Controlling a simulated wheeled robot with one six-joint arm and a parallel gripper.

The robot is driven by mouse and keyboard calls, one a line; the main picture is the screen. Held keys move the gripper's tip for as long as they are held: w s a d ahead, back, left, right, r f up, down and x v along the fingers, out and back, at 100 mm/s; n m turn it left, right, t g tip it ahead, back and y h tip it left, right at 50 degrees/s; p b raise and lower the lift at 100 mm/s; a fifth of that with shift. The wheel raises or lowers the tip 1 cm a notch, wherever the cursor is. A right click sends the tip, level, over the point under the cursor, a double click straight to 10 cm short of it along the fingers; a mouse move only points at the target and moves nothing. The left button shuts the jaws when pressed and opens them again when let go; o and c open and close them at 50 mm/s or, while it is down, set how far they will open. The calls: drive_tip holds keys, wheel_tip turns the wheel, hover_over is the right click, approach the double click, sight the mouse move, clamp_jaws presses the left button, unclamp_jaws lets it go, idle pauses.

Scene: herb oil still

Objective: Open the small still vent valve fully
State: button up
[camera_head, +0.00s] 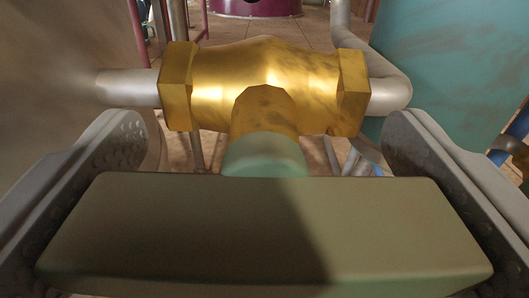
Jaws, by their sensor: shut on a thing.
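The vent valve has a brass body (265,75) with hexagonal ends, joined on both sides to a grey pipe (128,88). Its pale green stem (264,155) comes towards me from the brass body. A wide, flat, grey-green handle (262,235) sits on the stem and lies crosswise in the picture, roughly parallel to the pipe. My gripper (264,180) has one finger at each end of the handle and is shut on it. The finger pads show at the left and right; the handle's far side is hidden.
A large grey-brown vessel (60,60) stands at the left, and a teal vessel (455,70) at the right. The pipe bends upward right of the valve. A maroon vessel (255,7) stands farther back on the tiled floor (300,33). Thin pipes pass below the valve.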

drive_tip(key=o, duration=0.9)
drive_tip(key=s, duration=1.7)
drive_tip(key=shift+s, duration=0.2)
